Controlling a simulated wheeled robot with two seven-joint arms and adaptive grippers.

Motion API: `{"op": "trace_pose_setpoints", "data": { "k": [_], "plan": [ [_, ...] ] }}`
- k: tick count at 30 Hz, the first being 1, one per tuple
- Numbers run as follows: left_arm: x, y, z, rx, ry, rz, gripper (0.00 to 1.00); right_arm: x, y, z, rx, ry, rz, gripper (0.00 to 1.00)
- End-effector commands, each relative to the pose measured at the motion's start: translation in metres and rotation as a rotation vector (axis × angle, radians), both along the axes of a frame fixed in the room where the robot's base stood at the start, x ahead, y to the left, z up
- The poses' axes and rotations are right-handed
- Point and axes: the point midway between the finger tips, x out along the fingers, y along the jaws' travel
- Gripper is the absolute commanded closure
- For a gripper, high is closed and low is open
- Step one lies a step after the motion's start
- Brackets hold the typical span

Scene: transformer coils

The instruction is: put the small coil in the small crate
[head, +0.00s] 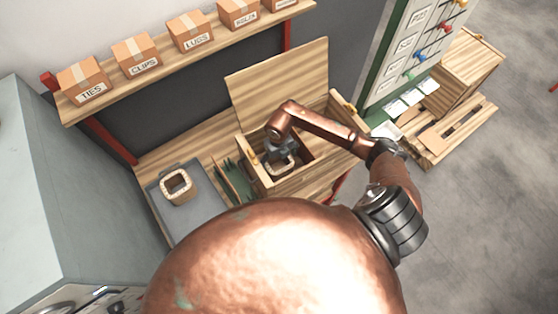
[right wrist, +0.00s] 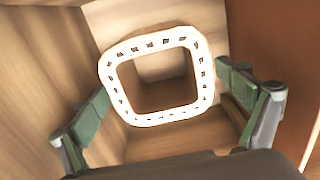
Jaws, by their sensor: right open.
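A pale square ring-shaped coil (head: 285,166) sits in the open wooden crate (head: 262,183), partly hidden by my right gripper. It also shows in the right wrist view (right wrist: 118,88), between plank walls, with dark marks around its rim. My right gripper (head: 279,156) reaches down into the crate over this coil. In the right wrist view its two green-padded fingers (right wrist: 168,105) stand wide apart on either side of the coil, with gaps visible. A second coil (head: 176,186), seemingly larger, sits on the grey mat (head: 187,216) left of the crate. My left gripper is not in view.
The crate's lid (head: 279,82) stands open behind it. Green dividers (head: 233,182) stand between mat and crate. A shelf with labelled cartons (head: 136,56) runs behind. A wooden box on a pallet (head: 466,70) stands at right, with clear floor beyond.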

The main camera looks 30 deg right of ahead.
Motion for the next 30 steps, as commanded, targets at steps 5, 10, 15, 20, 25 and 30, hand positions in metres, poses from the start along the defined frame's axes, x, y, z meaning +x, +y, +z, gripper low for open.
{"op": "trace_pose_setpoints", "data": {
  "k": [5, 10, 15, 20, 25, 30],
  "plan": [
    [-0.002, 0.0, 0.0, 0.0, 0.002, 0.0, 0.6, 0.002, -0.001, 0.012, -0.001, -0.003, 0.0, 0.06],
    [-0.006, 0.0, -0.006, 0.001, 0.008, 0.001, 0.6, 0.002, -0.001, 0.045, -0.003, -0.005, 0.001, 0.06],
    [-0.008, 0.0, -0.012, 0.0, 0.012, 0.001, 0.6, 0.002, -0.001, 0.081, -0.002, -0.005, 0.002, 0.06],
    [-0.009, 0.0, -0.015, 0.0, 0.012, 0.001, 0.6, 0.001, 0.0, 0.106, -0.002, -0.002, 0.001, 0.06],
    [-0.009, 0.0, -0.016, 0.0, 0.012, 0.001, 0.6, 0.0, 0.0, 0.12, -0.001, -0.001, 0.0, 0.06],
    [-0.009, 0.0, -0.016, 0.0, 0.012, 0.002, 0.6, 0.0, 0.0, 0.123, 0.0, 0.001, 0.0, 0.06]
  ]
}}
